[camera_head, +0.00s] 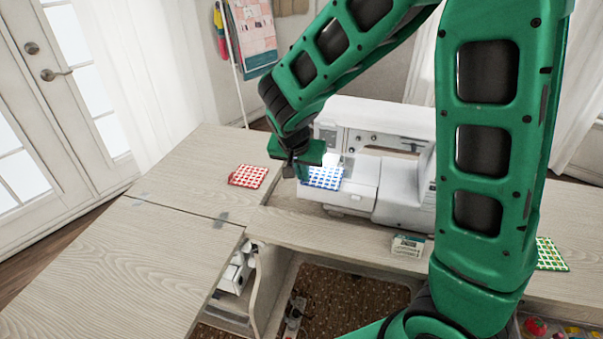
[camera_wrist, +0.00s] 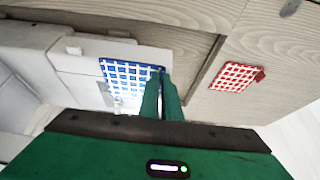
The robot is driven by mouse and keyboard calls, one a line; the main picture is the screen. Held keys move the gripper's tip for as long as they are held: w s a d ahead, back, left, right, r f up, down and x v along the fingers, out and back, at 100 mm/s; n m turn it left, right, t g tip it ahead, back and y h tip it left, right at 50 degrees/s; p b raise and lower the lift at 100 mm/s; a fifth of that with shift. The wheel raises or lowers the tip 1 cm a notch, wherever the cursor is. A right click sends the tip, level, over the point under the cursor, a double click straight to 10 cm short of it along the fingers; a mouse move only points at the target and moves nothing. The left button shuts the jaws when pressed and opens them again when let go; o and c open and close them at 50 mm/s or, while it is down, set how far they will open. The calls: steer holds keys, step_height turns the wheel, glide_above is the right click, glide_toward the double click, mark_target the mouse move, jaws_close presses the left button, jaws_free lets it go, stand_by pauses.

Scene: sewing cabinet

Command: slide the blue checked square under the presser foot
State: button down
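The blue checked square (camera_head: 323,178) lies at the left end of the white sewing machine's bed (camera_head: 360,181), and it also shows in the wrist view (camera_wrist: 130,78). My gripper (camera_head: 299,174) is at the square's left edge in the head view. In the wrist view its two green fingers (camera_wrist: 162,80) are close together, with the square's edge between their tips. The sewing machine (camera_head: 375,118) stands upright on the cabinet top. The presser foot is not clear in the head view. A small pale part (camera_wrist: 117,102) near the square in the wrist view may be it.
A red checked square (camera_head: 247,176) lies on the wooden top left of the machine. A green checked square (camera_head: 551,254) lies at the right, partly behind my arm. A small box (camera_head: 408,246) stands on the front strip. Open compartments lie below it. The left tabletop (camera_head: 110,255) is clear.

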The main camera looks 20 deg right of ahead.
steer(key=shift+w+d, duration=0.25)
steer(key=shift+w, duration=0.1)
stand_by(0.3)
steer(key=shift+w+d, duration=0.4)
steer(key=shift+w, duration=0.15)
steer(key=shift+w, duration=0.1)
stand_by(0.4)
steer(key=shift+w+d, duration=0.4)
steer(key=shift+w, duration=0.15)
stand_by(0.3)
steer(key=c, duration=1.9)
jaws_free()
